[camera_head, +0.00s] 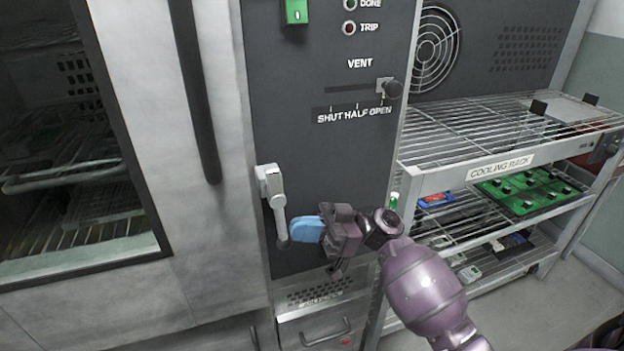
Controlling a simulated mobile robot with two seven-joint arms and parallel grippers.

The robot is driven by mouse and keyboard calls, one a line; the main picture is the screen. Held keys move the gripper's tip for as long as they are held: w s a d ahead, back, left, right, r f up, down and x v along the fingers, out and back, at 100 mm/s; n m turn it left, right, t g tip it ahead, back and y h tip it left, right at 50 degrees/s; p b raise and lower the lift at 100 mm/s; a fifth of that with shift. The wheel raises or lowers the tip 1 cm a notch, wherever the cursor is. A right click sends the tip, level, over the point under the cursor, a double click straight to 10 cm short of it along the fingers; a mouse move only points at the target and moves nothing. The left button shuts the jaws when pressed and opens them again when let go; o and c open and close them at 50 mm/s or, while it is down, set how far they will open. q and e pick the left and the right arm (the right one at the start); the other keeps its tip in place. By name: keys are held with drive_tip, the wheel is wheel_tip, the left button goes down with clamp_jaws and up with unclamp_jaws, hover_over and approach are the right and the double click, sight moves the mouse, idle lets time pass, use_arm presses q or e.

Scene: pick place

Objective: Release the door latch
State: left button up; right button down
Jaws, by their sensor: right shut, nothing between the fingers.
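The door latch (277,203) is a light grey lever on the dark control panel, just right of the oven door. My right gripper (308,234), with blue fingertips, is just right of the handle's lower end. It is shut with nothing between its fingers. I cannot tell whether the fingertips touch the handle. The oven door (150,120) has a dark window and a long dark vertical bar handle (195,90). My left gripper is not in view.
Above the latch, the vent slider knob (391,89) sits at the OPEN end of its scale. A green switch (296,11) is higher up. A wire cooling rack (470,180) with green boards (530,190) stands at right. A drawer handle (326,333) is below the panel.

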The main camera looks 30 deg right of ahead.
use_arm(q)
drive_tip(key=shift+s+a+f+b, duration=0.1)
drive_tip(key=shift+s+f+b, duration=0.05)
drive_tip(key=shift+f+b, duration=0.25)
use_arm(e)
drive_tip(key=shift+w+a+f+y, duration=0.1)
drive_tip(key=shift+a+f+y, duration=0.15)
drive_tip(key=shift+y, duration=0.15)
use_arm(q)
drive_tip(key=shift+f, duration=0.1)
use_arm(e)
drive_tip(key=shift+r, duration=0.2)
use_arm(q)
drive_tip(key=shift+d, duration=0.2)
